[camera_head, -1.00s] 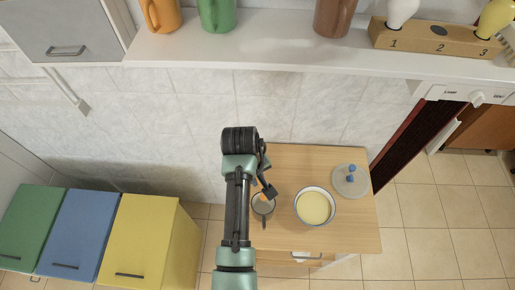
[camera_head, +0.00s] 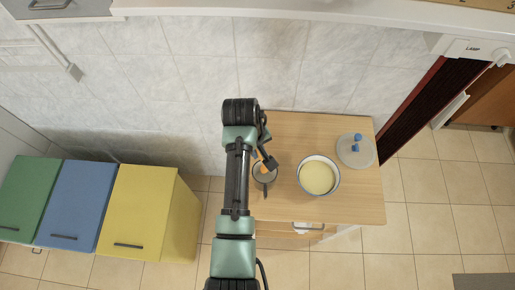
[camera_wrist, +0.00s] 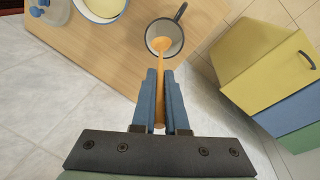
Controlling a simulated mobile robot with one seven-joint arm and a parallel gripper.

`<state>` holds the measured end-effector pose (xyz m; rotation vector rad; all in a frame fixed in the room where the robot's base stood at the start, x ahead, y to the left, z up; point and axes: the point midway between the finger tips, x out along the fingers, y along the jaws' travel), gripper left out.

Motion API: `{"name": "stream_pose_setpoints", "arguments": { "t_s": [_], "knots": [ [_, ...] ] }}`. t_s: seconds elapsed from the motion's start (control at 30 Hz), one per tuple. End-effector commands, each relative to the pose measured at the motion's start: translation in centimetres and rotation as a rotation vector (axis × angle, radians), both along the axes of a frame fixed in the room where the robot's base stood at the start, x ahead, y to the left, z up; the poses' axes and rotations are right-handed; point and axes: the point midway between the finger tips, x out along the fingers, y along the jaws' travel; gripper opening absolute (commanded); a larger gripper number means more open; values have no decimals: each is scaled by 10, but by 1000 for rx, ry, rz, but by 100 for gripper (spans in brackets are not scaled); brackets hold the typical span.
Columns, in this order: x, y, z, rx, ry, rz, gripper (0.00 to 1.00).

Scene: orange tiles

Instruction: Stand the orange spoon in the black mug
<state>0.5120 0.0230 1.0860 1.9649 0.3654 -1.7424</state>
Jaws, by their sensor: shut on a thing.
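The mug (camera_head: 269,181) stands near the left side of the wooden table; it has a dark rim and a grey inside. In the wrist view the mug (camera_wrist: 178,44) shows its opening, with its handle toward the upper right. My gripper (camera_wrist: 162,88) is shut on the orange spoon (camera_wrist: 161,66), blue fingers on both sides of its handle. The spoon's head overlaps the mug's opening in the wrist view; I cannot tell whether it is above the rim or inside. In the head view my gripper (camera_head: 269,163) is at the mug's far side, partly covering it.
On the wooden table (camera_head: 350,205), a bowl with yellow contents (camera_head: 318,177) stands right of the mug. A clear lid with blue knobs (camera_head: 356,150) lies farther right. Yellow (camera_head: 140,210), blue and green cabinets stand at left. A white shelf (camera_head: 300,15) crosses the top.

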Motion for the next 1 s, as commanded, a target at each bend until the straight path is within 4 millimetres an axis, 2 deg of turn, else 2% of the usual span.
{"name": "stream_pose_setpoints", "arguments": {
  "t_s": [0.1,0.7,1.0],
  "knots": [
    [0,0,-13,0,2,-1,0],
    [0,0,-61,0,0,-1,0],
    [0,-1,-76,0,1,-2,0]
  ]
}}
